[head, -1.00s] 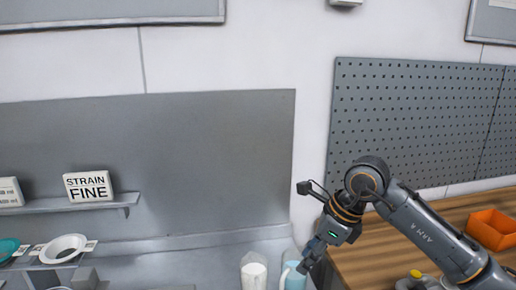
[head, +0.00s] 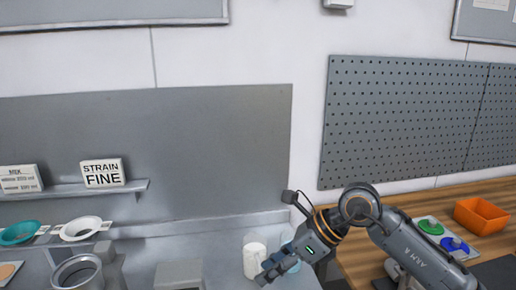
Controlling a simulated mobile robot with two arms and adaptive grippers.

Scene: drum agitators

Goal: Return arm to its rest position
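My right arm comes in from the lower right. Its gripper (head: 272,270) points down and left at the bottom of the head view, over the grey counter. Its fingers are small and seen from the side, so I cannot tell whether they are open or shut, and I see no object held. A white cup (head: 254,258) stands just behind the fingertips; I cannot tell whether they touch. A light blue item behind it is mostly hidden by the gripper. My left gripper is not in view.
A grey metal pot (head: 78,274) stands lower left, with a white strainer (head: 82,229) and a teal strainer (head: 18,233) behind it. A shelf holds a "STRAIN FINE" sign (head: 102,173). On the wooden bench right are an orange bin (head: 481,216) and green and blue round pieces.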

